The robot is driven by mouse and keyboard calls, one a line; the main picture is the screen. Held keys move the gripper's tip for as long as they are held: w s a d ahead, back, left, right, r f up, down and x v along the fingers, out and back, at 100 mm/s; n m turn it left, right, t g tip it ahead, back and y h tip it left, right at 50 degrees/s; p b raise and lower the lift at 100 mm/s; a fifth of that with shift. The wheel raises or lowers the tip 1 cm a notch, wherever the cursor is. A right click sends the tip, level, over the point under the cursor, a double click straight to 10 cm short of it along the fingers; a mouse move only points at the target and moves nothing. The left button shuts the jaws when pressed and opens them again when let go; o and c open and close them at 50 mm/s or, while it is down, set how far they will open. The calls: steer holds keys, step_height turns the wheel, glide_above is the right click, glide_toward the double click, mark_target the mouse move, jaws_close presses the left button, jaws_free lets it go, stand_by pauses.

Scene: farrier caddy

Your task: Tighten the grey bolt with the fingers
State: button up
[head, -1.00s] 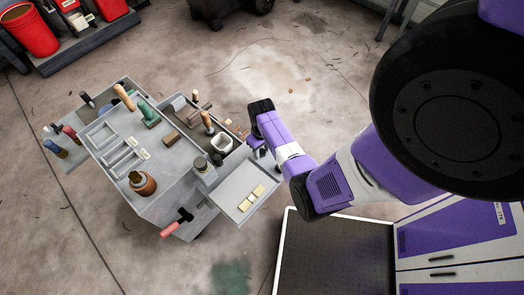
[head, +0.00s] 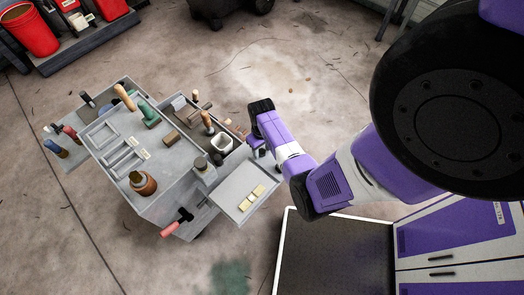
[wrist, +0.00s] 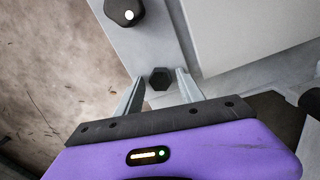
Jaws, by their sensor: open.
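The bolt (wrist: 160,80) is a dark grey hex head on the caddy's light grey metal, seen in the wrist view. My gripper (wrist: 159,75) is open, with one finger on each side of the bolt head. A gap shows between the head and each finger, wider on the left; I cannot tell how deep the fingers reach. In the head view my gripper (head: 258,152) is at the right side of the caddy (head: 160,205), above the side tray, and the bolt cannot be made out there.
A black knob with a white dot (wrist: 124,11) sits beyond the bolt in the wrist view. Tools, a brown pot (head: 143,183) and a white cup (head: 221,143) crowd the caddy. Floor behind my gripper is clear.

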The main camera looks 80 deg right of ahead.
mark_target(262, 151)
steer(key=shift+r+p, duration=2.3)
steer(key=shift+r, duration=0.2)
